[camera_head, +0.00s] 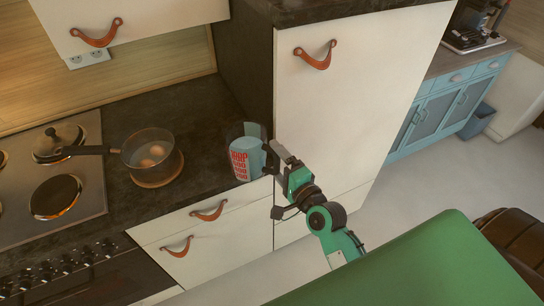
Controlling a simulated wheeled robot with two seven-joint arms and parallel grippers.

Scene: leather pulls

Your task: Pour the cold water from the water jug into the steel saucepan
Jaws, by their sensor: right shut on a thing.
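The water jug (241,163), clear with red markings and pale blue water in it, is upright at the right end of the dark counter, by the tall cabinet. My right gripper (271,157) is at the jug's right side, shut on it; the fingertips are partly hidden. My left gripper is out of view.
The tall white cabinet (345,100) stands close to the jug's right. Bare counter (205,115) lies behind the saucepan and jug.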

